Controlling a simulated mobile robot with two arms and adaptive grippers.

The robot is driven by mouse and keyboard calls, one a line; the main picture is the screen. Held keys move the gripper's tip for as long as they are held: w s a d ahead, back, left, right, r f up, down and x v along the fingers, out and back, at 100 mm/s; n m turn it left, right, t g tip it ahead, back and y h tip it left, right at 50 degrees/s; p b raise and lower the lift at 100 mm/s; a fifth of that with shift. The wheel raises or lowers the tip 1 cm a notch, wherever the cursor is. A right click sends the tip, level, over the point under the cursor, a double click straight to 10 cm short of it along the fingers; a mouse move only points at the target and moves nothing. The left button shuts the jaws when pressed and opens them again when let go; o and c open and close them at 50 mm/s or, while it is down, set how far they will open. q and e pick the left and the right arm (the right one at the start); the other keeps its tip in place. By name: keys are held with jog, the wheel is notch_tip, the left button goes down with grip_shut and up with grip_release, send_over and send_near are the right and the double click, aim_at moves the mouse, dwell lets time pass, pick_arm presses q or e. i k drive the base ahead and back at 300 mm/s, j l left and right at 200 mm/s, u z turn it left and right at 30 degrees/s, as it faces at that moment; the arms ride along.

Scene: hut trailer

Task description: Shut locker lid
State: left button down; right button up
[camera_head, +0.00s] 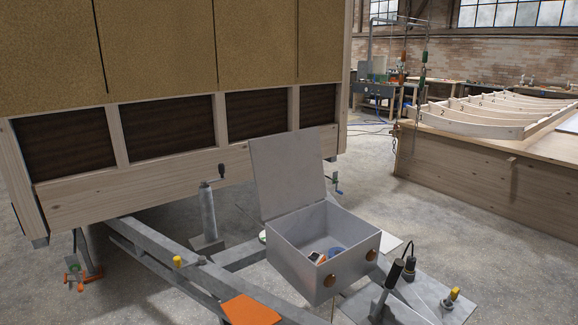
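The grey metal locker (310,270) sits on the trailer's drawbar in the lower middle of the head view. Its flat grey lid (287,172) stands raised at the back edge, leaning slightly backward, so the locker is open. Inside are a few small items, with blue, red and white parts showing; the rest of the inside is hidden by the front wall. Neither of my grippers is in view.
The wooden hut trailer wall (170,165) rises behind and left of the lid. Grey drawbar beams (165,262) and an orange plate (252,310) lie left of the locker. A black-handled lever (393,275) stands close right. A wooden workbench (490,175) is farther right, with open floor between.

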aim_at(288, 169)
jog(key=i+j+z, duration=0.15)
jog(key=j, duration=0.3)
jog(key=i+j+z, duration=0.15)
jog(key=j, duration=0.35)
jog(key=i+j+z, duration=0.15)
jog(key=j, duration=0.35)
jog(key=i+j+z, duration=0.15)
jog(key=j, duration=0.35)
jog(key=j+z, duration=0.15)
jog(key=j, duration=0.4)
jog(key=j+z, duration=0.2)
jog(key=j, duration=0.25)
jog(key=j+z, duration=0.15)
jog(key=j, duration=0.3)
jog(key=j+z, duration=0.2)
jog(key=j, duration=0.25)
jog(key=j+z, duration=0.2)
jog(key=j, duration=0.25)
jog(key=k+j+z, duration=0.15)
jog(key=j, duration=0.3)
jog(key=k+j+z, duration=0.2)
jog(key=j, duration=0.2)
jog(key=j+z, duration=0.15)
jog(key=j, duration=0.3)
jog(key=k, duration=0.05)
